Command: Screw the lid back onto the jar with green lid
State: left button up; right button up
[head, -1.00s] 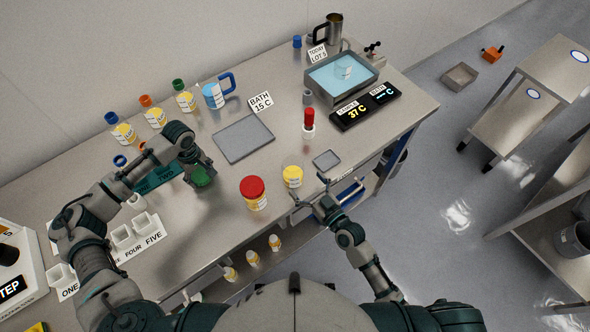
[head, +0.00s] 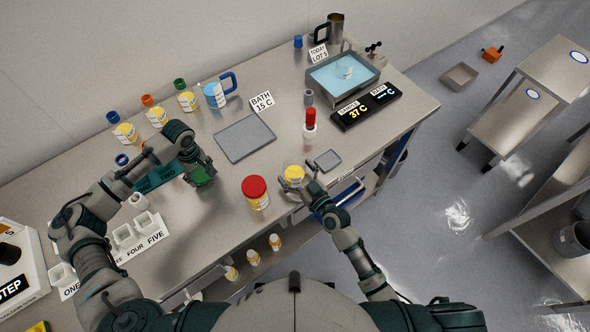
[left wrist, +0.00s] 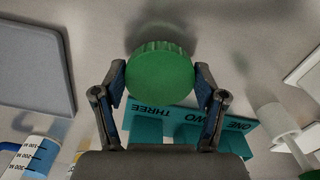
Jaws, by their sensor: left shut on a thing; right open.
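My left gripper (head: 203,176) is shut on a green lid (head: 201,178) and holds it above the left part of the bench. The left wrist view shows the ribbed round lid (left wrist: 160,70) between both fingers. A small jar (head: 294,175) with a yellow label and no green lid on it stands near the bench's front edge. My right gripper (head: 301,181) is open, with its fingers at the jar's front side. I cannot tell whether they touch it.
A red-lidded jar (head: 255,191) stands just left of the small jar. A grey mat (head: 245,138) lies behind. A small grey tray (head: 327,160) and a red-topped bottle (head: 310,127) are to the right. A teal rack (head: 160,178) is near the left gripper.

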pick_arm(q)
jog(key=shift+a, duration=0.25)
pick_arm(e)
jog(key=shift+a, duration=0.25)
jog(key=shift+c, duration=1.4)
pick_arm(q)
jog(key=shift+d, duration=0.15)
pick_arm(e)
jog(key=shift+d, duration=0.15)
jog(key=c, duration=1)
pick_arm(q)
jog(key=shift+d, duration=0.1)
pick_arm(e)
jog(key=shift+d, duration=0.1)
